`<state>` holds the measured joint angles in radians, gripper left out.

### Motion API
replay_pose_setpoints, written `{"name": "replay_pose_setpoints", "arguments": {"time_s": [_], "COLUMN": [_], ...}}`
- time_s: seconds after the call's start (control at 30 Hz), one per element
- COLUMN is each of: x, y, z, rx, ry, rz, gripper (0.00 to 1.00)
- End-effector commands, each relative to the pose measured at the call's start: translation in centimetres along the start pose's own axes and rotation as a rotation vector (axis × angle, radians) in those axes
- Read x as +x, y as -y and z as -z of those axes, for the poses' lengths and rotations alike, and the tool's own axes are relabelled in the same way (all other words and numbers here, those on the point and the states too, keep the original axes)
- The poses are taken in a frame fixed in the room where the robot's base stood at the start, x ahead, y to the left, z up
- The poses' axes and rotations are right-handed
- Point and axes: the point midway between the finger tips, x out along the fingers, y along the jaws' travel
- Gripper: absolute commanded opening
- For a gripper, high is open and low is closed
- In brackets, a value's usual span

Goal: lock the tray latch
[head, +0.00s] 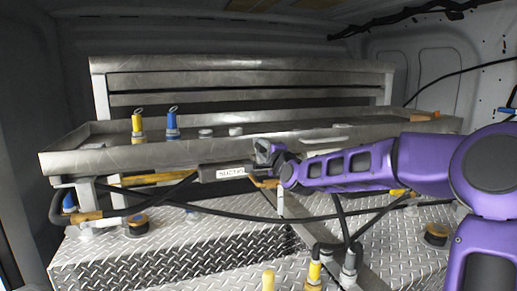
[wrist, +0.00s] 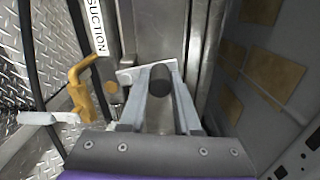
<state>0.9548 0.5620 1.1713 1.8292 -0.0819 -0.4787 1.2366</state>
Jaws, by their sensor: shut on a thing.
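The metal tray (head: 213,149) spans the view, and my gripper (head: 266,150) is at its front edge, just right of the SUCTION label. In the wrist view my gripper (wrist: 160,82) has its two grey fingers on either side of a dark rounded knob (wrist: 159,80) and is shut on it. The knob stands close to the tray's metal edge and seems to be the tray latch's grip. My fingers and wrist hide the rest of the latch, so I cannot tell its lock state.
A yellow bent handle (wrist: 82,88) is left of my fingers, near the SUCTION label (wrist: 96,26). Yellow (head: 137,124) and blue (head: 172,122) fittings stand on the tray. Black hoses (head: 240,215) cross below, over diamond plate (head: 170,255). A tan-patched wall (wrist: 265,75) lies to the right.

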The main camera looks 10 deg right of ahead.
Motion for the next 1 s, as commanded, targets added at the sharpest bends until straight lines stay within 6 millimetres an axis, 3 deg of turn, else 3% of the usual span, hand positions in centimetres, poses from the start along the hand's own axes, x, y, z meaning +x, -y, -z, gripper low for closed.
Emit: {"name": "replay_pose_setpoints", "arguments": {"time_s": [0.4, 0.97, 1.0], "x": [0.01, 0.01, 0.01], "y": [0.27, 0.28, 0.28], "z": [1.02, 1.17, 1.17], "rx": [0.195, 0.225, 0.225], "ry": [-0.001, -0.001, -0.001], "rz": [0.001, 0.001, 0.001], "gripper": [0.0, 0.0, 0.34]}}
